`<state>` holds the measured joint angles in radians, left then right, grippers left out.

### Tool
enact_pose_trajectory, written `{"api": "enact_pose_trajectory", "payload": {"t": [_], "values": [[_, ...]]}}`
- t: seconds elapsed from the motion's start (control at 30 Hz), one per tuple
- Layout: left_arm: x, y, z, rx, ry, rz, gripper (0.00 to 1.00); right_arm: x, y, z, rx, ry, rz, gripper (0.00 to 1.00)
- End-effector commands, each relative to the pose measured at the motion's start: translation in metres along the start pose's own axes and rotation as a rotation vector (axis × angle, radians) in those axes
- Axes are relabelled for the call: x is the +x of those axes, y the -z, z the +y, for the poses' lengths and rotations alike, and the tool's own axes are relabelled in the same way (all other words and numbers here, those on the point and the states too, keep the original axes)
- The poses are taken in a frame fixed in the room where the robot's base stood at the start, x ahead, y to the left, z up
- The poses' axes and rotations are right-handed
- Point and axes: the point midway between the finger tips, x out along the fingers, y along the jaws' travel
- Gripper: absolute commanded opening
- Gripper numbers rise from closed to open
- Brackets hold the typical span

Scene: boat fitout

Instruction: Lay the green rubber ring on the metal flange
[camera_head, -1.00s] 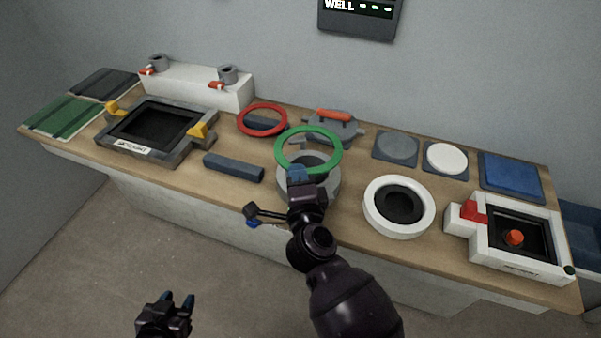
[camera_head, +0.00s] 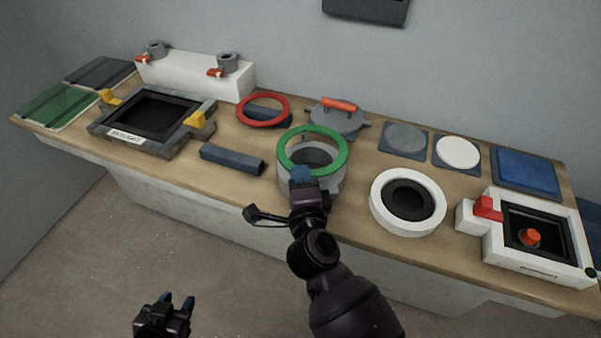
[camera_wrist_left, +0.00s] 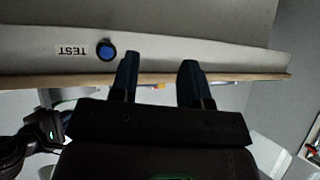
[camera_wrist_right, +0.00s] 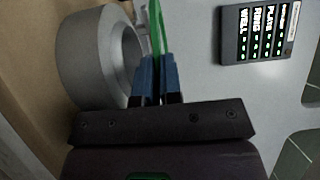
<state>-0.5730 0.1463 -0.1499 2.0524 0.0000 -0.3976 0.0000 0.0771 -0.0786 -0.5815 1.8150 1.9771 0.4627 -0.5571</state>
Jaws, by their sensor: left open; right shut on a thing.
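The green rubber ring (camera_head: 340,160) is held by its near edge in my right gripper (camera_head: 302,176), which is shut on it. In the head view the ring overlaps the grey metal flange (camera_head: 330,183), a thick open cylinder on the bench. In the right wrist view the ring (camera_wrist_right: 156,25) shows edge-on between the blue fingers (camera_wrist_right: 158,75), beside the flange (camera_wrist_right: 85,55) and apart from its face. My left gripper (camera_head: 177,302) is open and empty, low in front of the bench; its fingers also show in the left wrist view (camera_wrist_left: 160,80).
A red ring (camera_head: 244,112) lies behind a dark blue bar (camera_head: 230,160). A white ring fitting (camera_head: 378,200) stands right of the flange. A lidded grey part with an orange handle (camera_head: 338,104) is behind it. A white box with a red latch (camera_head: 490,245) is at right.

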Motion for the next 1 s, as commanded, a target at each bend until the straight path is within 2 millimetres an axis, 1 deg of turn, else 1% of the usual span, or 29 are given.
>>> {"api": "enact_pose_trajectory", "payload": {"t": [0.03,0.13,0.23,0.3,0.4,0.73,1.0], "values": [[0.002,-0.006,0.001,0.001,-0.001,-0.010,0.43,0.000,0.000,0.006,0.002,-0.004,0.000,0.00],[0.004,-0.009,0.001,0.003,-0.003,-0.016,0.43,0.000,0.000,0.011,0.001,-0.005,0.000,0.00],[0.006,-0.009,0.002,0.006,-0.005,-0.015,0.43,0.000,0.000,0.015,0.001,-0.006,0.000,0.00],[0.008,-0.004,0.002,0.007,-0.007,-0.006,0.43,0.000,0.000,0.015,0.000,-0.004,0.000,0.00],[0.010,-0.003,0.002,0.008,-0.008,-0.001,0.43,0.000,0.000,0.019,0.000,-0.003,0.000,0.00],[0.012,-0.011,0.003,0.008,-0.009,-0.014,0.43,0.000,0.000,0.032,-0.001,-0.003,0.000,0.00],[0.012,-0.011,0.004,0.008,-0.010,-0.012,0.43,0.000,0.000,0.040,-0.001,-0.004,0.000,0.00]]}}
